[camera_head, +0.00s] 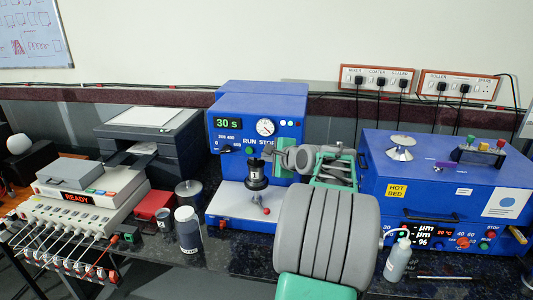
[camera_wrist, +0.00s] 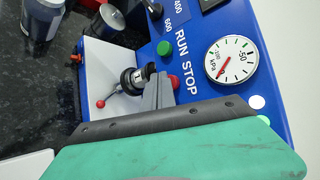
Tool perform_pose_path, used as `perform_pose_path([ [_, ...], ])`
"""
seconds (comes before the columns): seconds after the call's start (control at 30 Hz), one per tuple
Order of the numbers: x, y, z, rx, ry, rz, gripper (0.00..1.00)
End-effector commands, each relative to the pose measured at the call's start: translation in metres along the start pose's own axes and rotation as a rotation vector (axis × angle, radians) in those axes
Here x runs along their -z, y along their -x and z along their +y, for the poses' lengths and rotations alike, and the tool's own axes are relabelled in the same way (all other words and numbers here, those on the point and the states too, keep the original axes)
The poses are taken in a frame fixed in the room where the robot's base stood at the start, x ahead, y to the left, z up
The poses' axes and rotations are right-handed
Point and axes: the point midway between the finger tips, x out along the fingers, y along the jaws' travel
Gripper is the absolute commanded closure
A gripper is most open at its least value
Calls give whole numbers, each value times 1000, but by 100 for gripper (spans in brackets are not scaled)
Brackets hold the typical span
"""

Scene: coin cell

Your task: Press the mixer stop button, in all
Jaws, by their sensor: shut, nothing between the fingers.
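The mixer (camera_head: 262,97) is a blue machine with a green "30 s" display, a pressure dial and a RUN STOP label. In the wrist view its red stop button (camera_wrist: 175,82) shows below the word STOP, partly covered by my finger. The green run button (camera_wrist: 164,48) is uncovered beside it. My gripper (camera_head: 275,152) is shut and empty, at the mixer's front panel. In the wrist view its fingertips (camera_wrist: 163,82) are right at the stop button; I cannot tell whether they touch it. In the head view my gripper hides the stop button.
A black cup-like fitting (camera_head: 256,180) stands on the mixer's pale deck, close to my fingers, by a red-knobbed lever. The blue hot-bed machine (camera_head: 385,170) stands to the right. A grey READY unit (camera_head: 95,180) and a dark jar (camera_head: 188,232) are to the left.

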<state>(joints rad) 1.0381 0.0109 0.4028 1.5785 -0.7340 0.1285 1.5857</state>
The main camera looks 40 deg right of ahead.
Motion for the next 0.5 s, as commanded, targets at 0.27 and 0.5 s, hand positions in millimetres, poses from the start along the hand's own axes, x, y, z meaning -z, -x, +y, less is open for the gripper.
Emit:
perform_pose_path([
  [0.27, 2, -2, -2, -1, 0, 0, 100],
  [0.5, 3, -4, -3, -1, -1, 0, 100],
])
